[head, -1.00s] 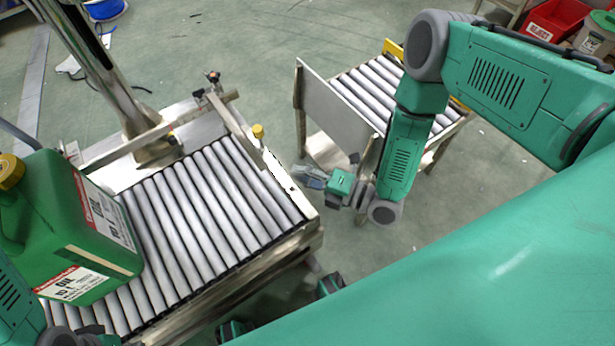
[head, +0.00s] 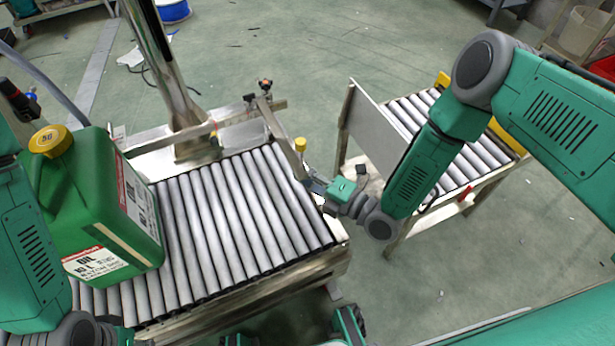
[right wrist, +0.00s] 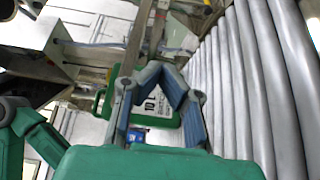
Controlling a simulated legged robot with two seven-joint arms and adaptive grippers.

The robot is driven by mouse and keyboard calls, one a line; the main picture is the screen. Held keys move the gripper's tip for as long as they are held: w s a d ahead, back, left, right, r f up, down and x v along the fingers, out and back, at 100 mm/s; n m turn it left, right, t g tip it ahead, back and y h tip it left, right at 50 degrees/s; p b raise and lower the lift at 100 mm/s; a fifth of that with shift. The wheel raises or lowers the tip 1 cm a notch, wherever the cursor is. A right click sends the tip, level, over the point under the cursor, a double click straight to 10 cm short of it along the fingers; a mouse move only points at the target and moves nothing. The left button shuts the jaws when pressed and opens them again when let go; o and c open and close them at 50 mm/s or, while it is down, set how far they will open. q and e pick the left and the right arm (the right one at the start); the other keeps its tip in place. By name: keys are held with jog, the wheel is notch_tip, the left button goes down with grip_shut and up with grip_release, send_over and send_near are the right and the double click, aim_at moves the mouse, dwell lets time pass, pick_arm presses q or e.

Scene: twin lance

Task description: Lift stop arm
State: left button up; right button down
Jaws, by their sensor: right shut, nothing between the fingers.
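The stop arm (head: 277,126) is a flat metal bar with a yellow knob (head: 300,145) at its near end. It runs along the far end of the roller conveyor (head: 215,225) and looks lowered. My right gripper (head: 313,185) is shut and empty, close beside the knob end, just past the conveyor's right corner. I cannot tell whether it touches the bar. A green oil jug (head: 90,215) with a yellow cap stands on the rollers at left. My left gripper is out of view.
A second roller table (head: 455,150) with an upright metal plate (head: 380,130) stands to the right, across a gap. A shiny metal post (head: 165,70) rises behind the conveyor. My left arm is close beside the jug. The floor at the far side is mostly clear.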

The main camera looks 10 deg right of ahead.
aim_at(302, 166)
jog(key=shift+a, duration=0.1)
jog(key=shift+r, duration=0.15)
jog(key=shift+d+r+p, duration=0.2)
jog(key=shift+r+p, duration=0.8)
jog(key=shift+p, duration=0.05)
notch_tip(302, 166, up, 3)
jog(key=p, duration=0.3)
jog(key=shift+a+r, duration=0.1)
jog(key=shift+r, duration=0.1)
jog(key=shift+f, duration=0.1)
